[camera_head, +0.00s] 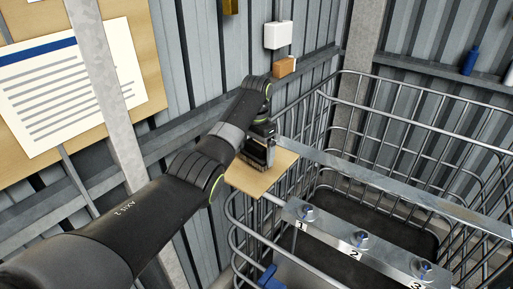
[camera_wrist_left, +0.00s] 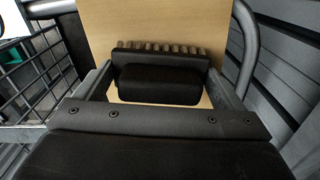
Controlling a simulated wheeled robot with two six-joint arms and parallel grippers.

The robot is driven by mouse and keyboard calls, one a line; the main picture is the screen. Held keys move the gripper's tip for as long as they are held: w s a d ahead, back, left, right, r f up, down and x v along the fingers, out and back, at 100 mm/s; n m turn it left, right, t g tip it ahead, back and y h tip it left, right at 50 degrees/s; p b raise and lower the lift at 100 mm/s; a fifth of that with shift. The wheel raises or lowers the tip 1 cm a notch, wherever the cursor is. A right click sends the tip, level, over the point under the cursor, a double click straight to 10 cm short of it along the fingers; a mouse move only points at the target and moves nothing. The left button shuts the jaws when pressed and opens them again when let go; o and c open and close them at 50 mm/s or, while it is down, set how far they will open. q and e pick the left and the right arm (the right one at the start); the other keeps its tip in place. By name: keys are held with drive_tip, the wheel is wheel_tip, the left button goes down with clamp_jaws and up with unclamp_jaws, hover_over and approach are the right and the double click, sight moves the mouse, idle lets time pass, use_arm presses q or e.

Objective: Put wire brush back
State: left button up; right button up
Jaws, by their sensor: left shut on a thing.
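The wire brush has a black block and a row of pale bristles; it shows in the left wrist view (camera_wrist_left: 160,86) between the two fingers of my left gripper (camera_wrist_left: 162,88). In the head view my left gripper (camera_head: 262,143) reaches over a small wooden board (camera_head: 258,183), with the dark brush (camera_head: 254,155) at its tips. The gripper is shut on the brush. The board also shows behind the brush in the left wrist view (camera_wrist_left: 140,22). I cannot tell whether the brush touches the board. My right gripper is not in view.
A wire cage (camera_head: 400,110) stands at the right, and a metal bar (camera_head: 335,235) with numbered bolts crosses it. A galvanised post (camera_head: 105,90) and notice board (camera_head: 150,60) are at the left. A white box (camera_head: 278,35) and orange block (camera_head: 284,67) are at the back wall.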

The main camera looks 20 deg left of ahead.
use_arm(q)
drive_tip(key=shift+f, duration=0.25)
drive_tip(key=shift+f, duration=0.15)
idle(0.4)
drive_tip(key=o, duration=1.1)
drive_tip(key=shift+r, duration=4.55)
drive_tip(key=shift+f, duration=0.15)
